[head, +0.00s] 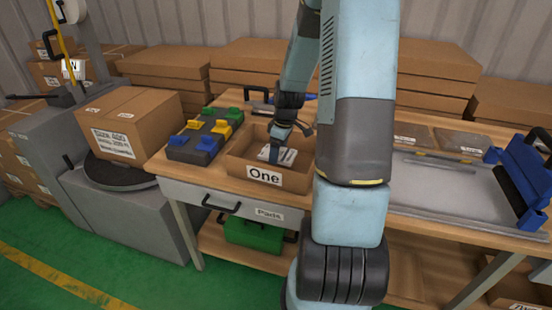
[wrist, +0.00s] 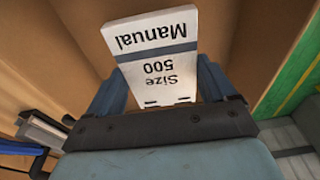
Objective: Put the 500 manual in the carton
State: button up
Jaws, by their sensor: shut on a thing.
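A white booklet with a dark band, printed "Size 500 Manual", shows in the wrist view (wrist: 157,55). My gripper (wrist: 158,88) is shut on it, with a blue finger on each side. White printed paper (head: 287,156) shows at the fingers, inside the bin's outline. I cannot tell whether the manual touches the bin's bottom. A cardboard carton (head: 138,117) with a printed label stands at the left; its top looks closed.
The carton rests on a round dark turntable (head: 105,170). A dark tray with blue, yellow and green blocks (head: 200,150) lies between carton and bin. A grey metal plate (head: 430,185) and blue clamp (head: 522,170) are at the right. Stacked flat cardboard (head: 260,60) lines the back.

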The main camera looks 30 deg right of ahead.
jog(key=shift+w+f, duration=0.2)
jog(key=shift+f, duration=0.05)
jog(key=shift+w+a+f, duration=0.1)
jog(key=shift+f, duration=1.55)
jog(key=shift+f, duration=0.1)
jog(key=o, duration=1)
